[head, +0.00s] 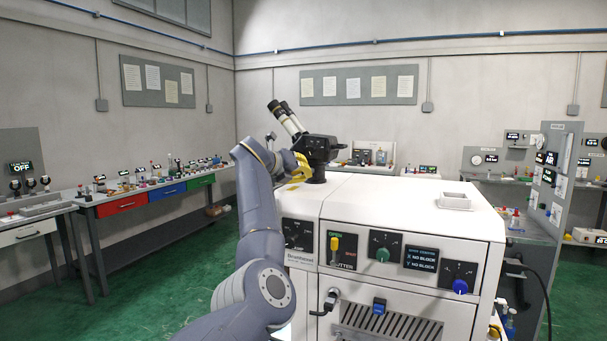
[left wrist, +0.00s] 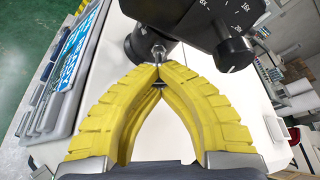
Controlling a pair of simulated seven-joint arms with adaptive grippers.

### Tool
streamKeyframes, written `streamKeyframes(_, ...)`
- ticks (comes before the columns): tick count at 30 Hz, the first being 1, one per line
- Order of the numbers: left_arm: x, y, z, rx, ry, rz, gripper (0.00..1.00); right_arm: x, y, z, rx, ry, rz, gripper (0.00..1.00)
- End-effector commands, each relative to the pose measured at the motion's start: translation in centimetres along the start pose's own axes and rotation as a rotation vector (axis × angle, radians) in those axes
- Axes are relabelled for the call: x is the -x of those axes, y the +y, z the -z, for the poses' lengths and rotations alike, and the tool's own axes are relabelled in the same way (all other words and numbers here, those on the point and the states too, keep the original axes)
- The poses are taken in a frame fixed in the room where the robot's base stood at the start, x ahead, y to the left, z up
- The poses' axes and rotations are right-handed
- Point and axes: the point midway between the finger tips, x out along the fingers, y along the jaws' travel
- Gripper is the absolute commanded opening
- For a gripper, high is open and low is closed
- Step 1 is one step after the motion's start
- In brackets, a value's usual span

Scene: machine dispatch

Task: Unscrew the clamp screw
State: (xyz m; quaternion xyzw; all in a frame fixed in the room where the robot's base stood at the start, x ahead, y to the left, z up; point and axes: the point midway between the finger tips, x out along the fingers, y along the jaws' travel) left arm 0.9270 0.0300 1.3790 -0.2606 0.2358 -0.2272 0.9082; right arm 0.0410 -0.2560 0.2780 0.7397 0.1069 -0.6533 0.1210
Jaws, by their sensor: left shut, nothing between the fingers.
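A black microscope-like head with two pale eyepiece tubes (head: 290,118) stands on the white machine (head: 345,197). My left gripper (head: 297,167), with yellow fingers, is at the left side of its black collar. In the left wrist view the left gripper's fingertips (left wrist: 160,70) meet, with only an empty gap between the fingers below the tips. A small metal screw (left wrist: 158,51), which looks like the clamp screw, sticks out of the black collar (left wrist: 138,42) just beyond the tips. I cannot tell whether the tips touch it. My right gripper is not in view.
A black knob with white marks (left wrist: 235,53) is right of the screw in the wrist view. The machine's front has a yellow shutter switch (head: 335,243) and a blue knob (head: 460,286). A white tray (head: 455,200) sits on its top, which is otherwise mostly clear.

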Motion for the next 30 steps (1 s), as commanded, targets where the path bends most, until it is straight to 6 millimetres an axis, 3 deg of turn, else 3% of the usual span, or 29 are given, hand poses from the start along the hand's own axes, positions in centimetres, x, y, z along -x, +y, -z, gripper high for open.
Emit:
streamKeyframes(10,-0.38,0.1,0.61,0.004,0.011,0.001,0.0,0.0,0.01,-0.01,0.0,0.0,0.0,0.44)
streamKeyframes(22,-0.17,0.03,0.27,0.002,0.005,0.001,0.45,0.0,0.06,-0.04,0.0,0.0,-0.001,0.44)
streamKeyframes(30,-0.06,0.08,0.16,0.001,0.003,-0.001,0.45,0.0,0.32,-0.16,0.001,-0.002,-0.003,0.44)
